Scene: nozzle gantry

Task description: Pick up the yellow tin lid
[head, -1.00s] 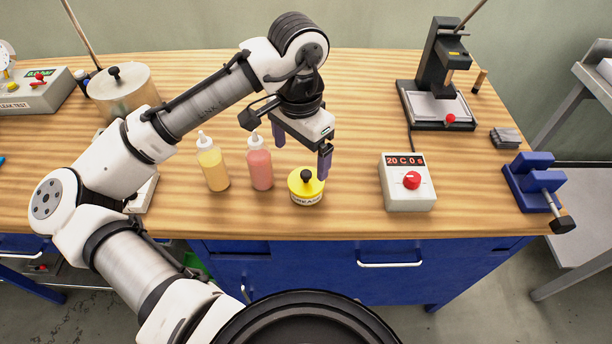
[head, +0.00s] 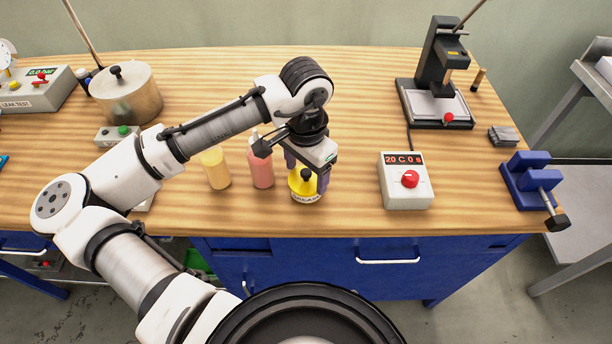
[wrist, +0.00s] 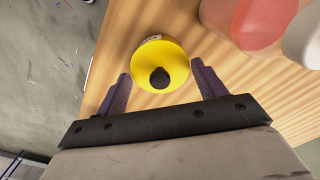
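The yellow tin lid (head: 297,186) with a black knob sits on a small labelled tin (head: 305,198) near the table's front edge. In the wrist view the yellow lid (wrist: 172,58) shows from above, its black knob nearest my gripper. My gripper (head: 307,182) is over the tin, pointing down. In the wrist view my gripper (wrist: 160,82) is open, with one purple finger on each side of the lid and nothing held.
A pink bottle (head: 260,168) and a yellow bottle (head: 215,169) stand close to the left of the tin. A grey timer box (head: 406,190) with a red knob stands to the right. The wooden table (head: 350,210) is clear between tin and timer.

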